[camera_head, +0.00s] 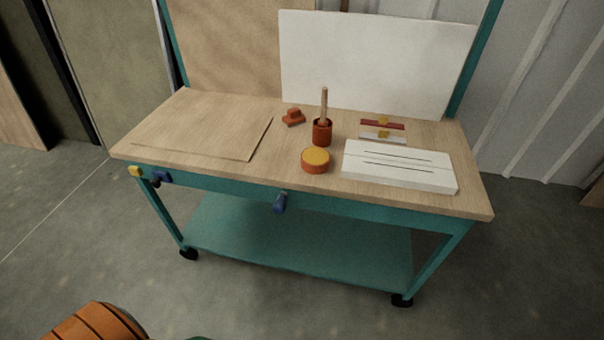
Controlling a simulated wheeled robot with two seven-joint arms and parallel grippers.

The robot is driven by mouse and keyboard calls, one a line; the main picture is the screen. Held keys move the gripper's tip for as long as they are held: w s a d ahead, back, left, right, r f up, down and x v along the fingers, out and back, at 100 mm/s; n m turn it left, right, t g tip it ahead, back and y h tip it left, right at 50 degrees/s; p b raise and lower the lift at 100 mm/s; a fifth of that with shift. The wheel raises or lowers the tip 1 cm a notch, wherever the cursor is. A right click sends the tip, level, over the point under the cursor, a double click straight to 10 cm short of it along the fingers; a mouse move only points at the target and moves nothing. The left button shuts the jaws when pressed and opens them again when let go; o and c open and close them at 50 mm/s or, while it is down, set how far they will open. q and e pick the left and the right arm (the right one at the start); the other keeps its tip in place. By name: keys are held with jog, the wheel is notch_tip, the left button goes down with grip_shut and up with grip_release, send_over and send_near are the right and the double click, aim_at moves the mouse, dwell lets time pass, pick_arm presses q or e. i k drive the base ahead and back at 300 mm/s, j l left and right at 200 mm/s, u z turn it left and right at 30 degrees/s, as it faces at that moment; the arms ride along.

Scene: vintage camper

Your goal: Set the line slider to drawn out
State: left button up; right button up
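No part is clearly marked as the line slider. Two small strips, a red one (382,124) and a pale one (381,136), each with a yellow piece on it, lie at the back right of the wooden bench top (215,107). A white slab (399,178) with two dark slots lies in front of them. On the teal front rail are a yellow knob (135,171) and a blue piece (161,177) at the left end, and a blue lever-like piece (279,203) hanging near the middle. I cannot tell which is the slider or its setting. Neither gripper is in view.
A round orange tin with a yellow top (316,157), a red-brown cup (322,136) with an upright stick and a small orange object (293,117) stand mid-bench. A thin wooden board (205,137) lies left. A white panel (375,65) stands behind.

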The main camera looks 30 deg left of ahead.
aim_at(160, 176)
jog(key=j+u, duration=0.15)
jog(key=u, duration=1.8)
